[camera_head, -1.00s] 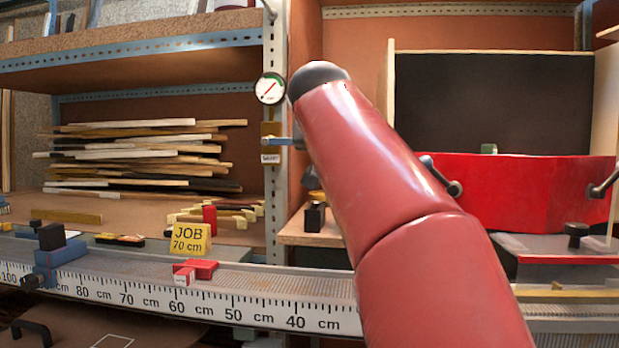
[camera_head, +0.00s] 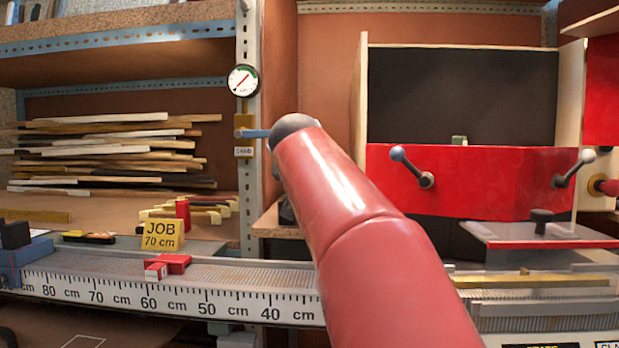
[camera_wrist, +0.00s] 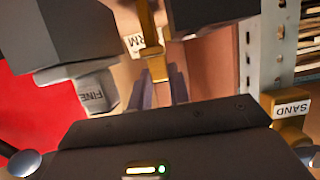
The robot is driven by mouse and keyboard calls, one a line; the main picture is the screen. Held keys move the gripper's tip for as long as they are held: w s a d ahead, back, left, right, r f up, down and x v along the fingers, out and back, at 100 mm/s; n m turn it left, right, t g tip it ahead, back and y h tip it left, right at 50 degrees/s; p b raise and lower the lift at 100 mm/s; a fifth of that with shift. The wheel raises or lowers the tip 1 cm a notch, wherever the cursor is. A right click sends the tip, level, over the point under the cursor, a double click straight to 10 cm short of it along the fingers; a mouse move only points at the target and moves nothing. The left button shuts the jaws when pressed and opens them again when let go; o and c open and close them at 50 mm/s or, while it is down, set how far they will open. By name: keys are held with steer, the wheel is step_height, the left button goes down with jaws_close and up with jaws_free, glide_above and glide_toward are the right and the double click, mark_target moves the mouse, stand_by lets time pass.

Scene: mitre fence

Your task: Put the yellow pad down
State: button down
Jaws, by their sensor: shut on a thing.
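My gripper (camera_wrist: 150,35) shows at the top of the wrist view as two dark grey jaws with a narrow gap. It is shut on a yellow-gold piece, which I take as the yellow pad (camera_wrist: 157,68), seen in the gap. A white label partly reading "RM" shows there, and the jaws hide part of it. In the head view my red arm hides the gripper and the pad. I cannot tell from these views whether the pad touches any surface.
A grey piece marked FINE (camera_wrist: 95,92) is near the left jaw. A brass fitting marked SAND (camera_wrist: 290,112) is on the post (camera_head: 250,200) at right. In the head view, a scaled rail (camera_head: 180,300), a red block (camera_head: 172,263), a JOB 70 cm sign (camera_head: 163,235) and a red-fronted box (camera_head: 480,180) stand around.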

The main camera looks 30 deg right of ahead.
steer(key=shift+f, duration=0.2)
steer(key=c, duration=1.6)
jaws_free()
steer(key=shift+r, duration=0.1)
steer(key=shift+r, duration=0.2)
steer(key=b+v, duration=0.1)
steer(key=v, duration=1.1)
steer(key=shift+f, duration=0.1)
